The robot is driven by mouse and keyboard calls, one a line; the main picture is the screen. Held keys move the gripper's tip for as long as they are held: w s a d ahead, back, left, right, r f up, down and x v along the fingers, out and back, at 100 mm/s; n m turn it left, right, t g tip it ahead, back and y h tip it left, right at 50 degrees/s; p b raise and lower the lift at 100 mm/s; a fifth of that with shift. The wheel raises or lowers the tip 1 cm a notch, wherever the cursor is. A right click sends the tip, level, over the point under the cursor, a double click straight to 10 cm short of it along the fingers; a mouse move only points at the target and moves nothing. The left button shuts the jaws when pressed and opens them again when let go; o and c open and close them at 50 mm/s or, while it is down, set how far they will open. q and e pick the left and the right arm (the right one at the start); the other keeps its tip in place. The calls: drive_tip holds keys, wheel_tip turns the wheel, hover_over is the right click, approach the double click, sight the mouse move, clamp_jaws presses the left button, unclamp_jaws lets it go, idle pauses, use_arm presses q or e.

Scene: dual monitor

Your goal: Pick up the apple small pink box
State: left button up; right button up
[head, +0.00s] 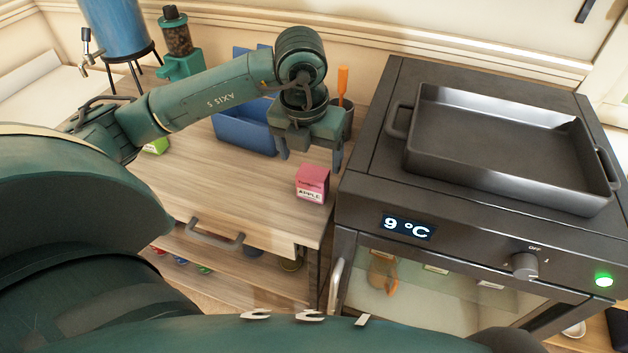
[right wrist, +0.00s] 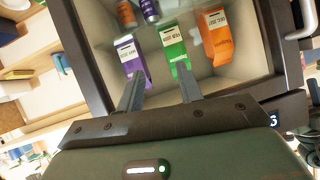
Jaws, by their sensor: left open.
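The small pink box (head: 312,184), marked "APPLE", stands on the wooden counter (head: 205,182) near its right front corner, close to the black appliance. My left gripper (head: 309,158) points down just above and behind the box. Its two fingers are apart with nothing between them, and the box seems untouched. My right gripper shows only in the right wrist view (right wrist: 158,72). Its fingers are apart and empty, pointing toward several cartons. The pink box is not seen in that view.
The black appliance (head: 372,200), reading 9 °C, stands right of the counter with a dark roasting pan (head: 490,140) on top. A blue bin (head: 240,128) and a cup (head: 345,118) stand behind my left gripper. Purple (right wrist: 128,55), green (right wrist: 174,47) and orange (right wrist: 216,38) cartons sit inside a compartment.

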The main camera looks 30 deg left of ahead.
sight(312, 172)
use_arm(q)
drive_tip(key=f, duration=0.2)
drive_tip(key=w+f, duration=0.1)
drive_tip(key=f, duration=0.4)
drive_tip(key=shift+w+a, duration=0.25)
drive_tip(key=shift+w, duration=0.05)
drive_tip(key=shift+c, duration=0.2)
drive_tip(key=c, duration=1)
